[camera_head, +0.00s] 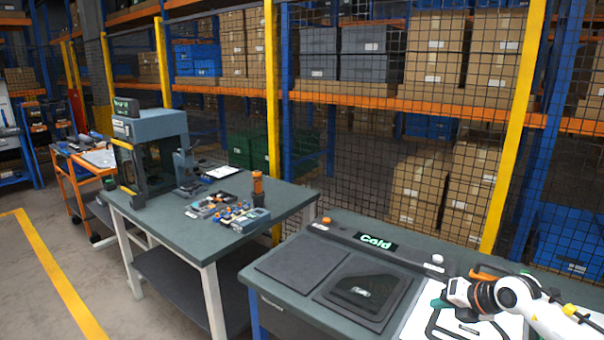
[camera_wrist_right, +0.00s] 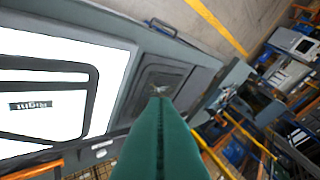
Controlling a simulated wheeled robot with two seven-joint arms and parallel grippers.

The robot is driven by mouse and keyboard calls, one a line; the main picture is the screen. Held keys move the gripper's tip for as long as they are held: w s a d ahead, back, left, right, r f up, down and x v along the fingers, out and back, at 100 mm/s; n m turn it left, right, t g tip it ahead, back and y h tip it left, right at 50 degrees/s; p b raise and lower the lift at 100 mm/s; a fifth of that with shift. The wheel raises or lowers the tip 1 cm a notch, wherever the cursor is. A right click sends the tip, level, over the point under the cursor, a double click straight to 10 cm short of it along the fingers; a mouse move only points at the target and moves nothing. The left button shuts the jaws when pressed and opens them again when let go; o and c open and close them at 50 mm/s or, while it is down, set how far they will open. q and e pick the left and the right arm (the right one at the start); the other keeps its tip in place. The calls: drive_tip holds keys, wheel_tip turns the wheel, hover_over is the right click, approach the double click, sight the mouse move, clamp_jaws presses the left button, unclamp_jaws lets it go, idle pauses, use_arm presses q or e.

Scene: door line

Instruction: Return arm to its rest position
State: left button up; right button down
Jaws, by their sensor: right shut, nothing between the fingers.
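My right arm comes in from the right edge in the head view. My right gripper (camera_head: 440,303) has green fingers and is over the front bench, above the left part of a white panel. In the right wrist view the green fingers (camera_wrist_right: 161,100) are pressed together, with nothing between them. The white panel (camera_wrist_right: 115,60) has a dark rounded outline and a label reading "Right" there. My left gripper is not in view.
The front bench (camera_head: 262,272) has a dark flat panel (camera_head: 300,262), a recessed panel (camera_head: 365,292) and a "Cold" sign (camera_head: 375,241). A second bench (camera_head: 290,200) with a machine (camera_head: 150,150) and small parts stands left. A mesh fence (camera_head: 400,130) with yellow posts runs behind.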

drive_tip(key=s+a+f+m+t+y+b, duration=0.1)
drive_tip(key=a+f+m+y+b, duration=0.2)
drive_tip(key=f, duration=0.7)
drive_tip(key=a+f+m+t+b, duration=0.1)
drive_tip(key=a+f+m, duration=0.3)
drive_tip(key=f, duration=0.6)
drive_tip(key=s+d+f+m+h+b, duration=0.1)
drive_tip(key=s+f+m, duration=0.3)
drive_tip(key=f, duration=0.3)
drive_tip(key=s+d+f+m+t+h, duration=0.1)
drive_tip(key=s+f+m+h, duration=0.2)
drive_tip(key=f, duration=0.4)
drive_tip(key=s+d+f+m+b, duration=0.1)
drive_tip(key=s+d+f+m, duration=0.1)
drive_tip(key=s+f+m, duration=0.4)
drive_tip(key=s+f+m+g+h+b, duration=0.25)
drive_tip(key=s+f+m+g, duration=0.2)
drive_tip(key=s+f, duration=1.25)
drive_tip(key=s+a+f+m+g, duration=0.1)
drive_tip(key=s+f, duration=0.2)
drive_tip(key=s, duration=0.5)
drive_tip(key=s+a+f+m+g+h, duration=0.1)
drive_tip(key=s+a+f+m+g, duration=0.1)
drive_tip(key=s, duration=0.6)
drive_tip(key=s+a+f+m+g+b, duration=0.1)
drive_tip(key=s+a+f+m+g, duration=0.1)
drive_tip(key=s, duration=0.6)
drive_tip(key=shift+s+f, duration=0.35)
drive_tip(key=shift+f, duration=0.5)
drive_tip(key=shift+m+g, duration=0.25)
